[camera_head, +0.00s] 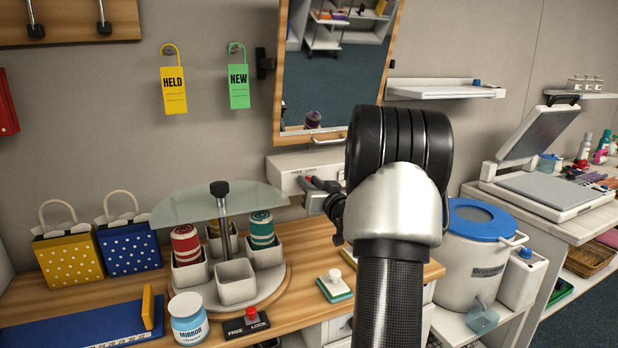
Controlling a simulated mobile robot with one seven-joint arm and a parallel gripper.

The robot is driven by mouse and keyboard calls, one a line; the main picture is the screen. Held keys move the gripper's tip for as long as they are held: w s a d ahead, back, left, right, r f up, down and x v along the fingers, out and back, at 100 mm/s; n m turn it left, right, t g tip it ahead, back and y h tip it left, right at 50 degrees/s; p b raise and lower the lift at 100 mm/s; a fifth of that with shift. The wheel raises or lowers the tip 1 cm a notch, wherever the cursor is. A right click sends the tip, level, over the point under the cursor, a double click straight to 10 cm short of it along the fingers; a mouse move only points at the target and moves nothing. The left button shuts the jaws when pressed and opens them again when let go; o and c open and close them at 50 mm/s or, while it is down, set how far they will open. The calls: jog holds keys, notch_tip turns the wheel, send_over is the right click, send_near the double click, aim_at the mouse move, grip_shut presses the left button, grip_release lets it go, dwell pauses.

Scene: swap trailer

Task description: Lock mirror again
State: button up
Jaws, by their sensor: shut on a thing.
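The mirror (337,70) hangs on the wall in a wooden frame and looks tilted. Below it is a pale wall box (288,164) whose label reads "FREE LOCK", with a red handle (309,180) on its front. My gripper (318,184) is at this box, shut on the red handle, as far as shows. My own arm hides the right part of the box, and the handle's exact setting cannot be told. A jar labelled "MIRROR" (188,324) stands on the wooden counter, beside a black base with a red knob (251,313) marked "FREE LOCK".
A carousel with grey cups (236,282) and a glass top (219,204) stands left of my arm. A white bin with a blue lid (480,217) and a scanner-like device (549,193) are at right. Yellow (173,92) and green (239,86) tags hang on the wall.

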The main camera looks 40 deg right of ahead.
jog(key=shift+s+d+f+m+p, duration=0.15)
jog(key=shift+m+p, duration=0.4)
jog(key=shift+m, duration=0.45)
jog(key=shift+w+d+f+m+p, duration=0.15)
jog(key=shift+m+p, duration=0.45)
jog(key=shift+m, duration=0.4)
jog(key=shift+s+d+f+m+p, duration=0.15)
jog(key=shift+m+p, duration=0.4)
jog(key=shift+m, duration=0.45)
jog(key=shift+a, duration=0.1)
jog(key=o, duration=1)
jog(key=shift+r, duration=0.1)
